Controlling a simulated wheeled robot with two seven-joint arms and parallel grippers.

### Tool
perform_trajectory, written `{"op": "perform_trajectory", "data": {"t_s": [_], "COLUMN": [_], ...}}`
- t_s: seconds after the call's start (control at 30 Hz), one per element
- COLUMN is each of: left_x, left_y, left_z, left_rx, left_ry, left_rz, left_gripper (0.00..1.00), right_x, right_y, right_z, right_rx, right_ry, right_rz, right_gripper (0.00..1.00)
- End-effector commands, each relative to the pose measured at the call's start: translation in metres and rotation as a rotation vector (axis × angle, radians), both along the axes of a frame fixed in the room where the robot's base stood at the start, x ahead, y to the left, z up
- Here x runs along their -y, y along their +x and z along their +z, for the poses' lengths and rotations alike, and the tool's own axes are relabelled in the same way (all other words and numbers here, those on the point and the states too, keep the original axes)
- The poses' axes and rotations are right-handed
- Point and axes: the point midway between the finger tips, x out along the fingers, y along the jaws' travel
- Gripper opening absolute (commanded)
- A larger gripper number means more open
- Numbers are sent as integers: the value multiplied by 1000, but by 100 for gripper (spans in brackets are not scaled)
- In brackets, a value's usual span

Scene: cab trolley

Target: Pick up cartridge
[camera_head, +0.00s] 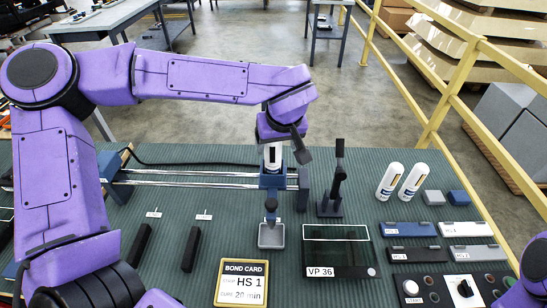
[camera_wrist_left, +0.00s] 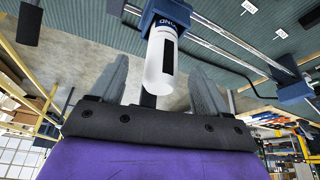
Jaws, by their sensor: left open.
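A white cartridge (camera_head: 272,155) stands upright in a blue holder (camera_head: 272,180) on the rail trolley in the head view. In the left wrist view, the cartridge (camera_wrist_left: 160,66) lies between the two fingers of my left gripper (camera_wrist_left: 158,82), with a gap on each side. My left gripper (camera_head: 284,146) is open over the holder and partly hides the cartridge top. Two more white cartridges (camera_head: 389,182) (camera_head: 412,182) are on the right of the bench. My right gripper is not in view; only part of my right arm shows at the lower right.
A dark stand (camera_head: 333,190) rises right of the holder. Metal rails (camera_head: 195,178) run left from it. A framed green panel marked VP 36 (camera_head: 337,235), a BOND CARD sign (camera_head: 244,283) and labelled blocks (camera_head: 410,229) occupy the front. Two black bars (camera_head: 192,249) lie left.

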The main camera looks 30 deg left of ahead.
Motion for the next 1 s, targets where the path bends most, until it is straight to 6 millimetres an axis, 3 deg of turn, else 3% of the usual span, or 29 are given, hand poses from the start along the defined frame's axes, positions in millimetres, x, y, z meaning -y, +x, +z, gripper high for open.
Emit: {"op": "perform_trajectory", "data": {"t_s": [0.33,0.6,0.67,0.83,1.0], "left_x": [-18,-19,-19,-19,-19], "left_y": [16,18,18,18,19], "left_z": [-46,-52,-52,-52,-51], "left_rx": [-4,1,1,1,3], "left_ry": [-1,-2,-1,-2,-2], "left_rz": [-1,-3,-3,-3,-3], "left_gripper": [76,76,60,6,6], "right_x": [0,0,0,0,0], "right_y": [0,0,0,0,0], "right_z": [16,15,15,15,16], "right_rx": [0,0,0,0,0], "right_ry": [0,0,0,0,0], "right_rz": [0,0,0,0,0], "right_gripper": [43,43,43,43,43]}}
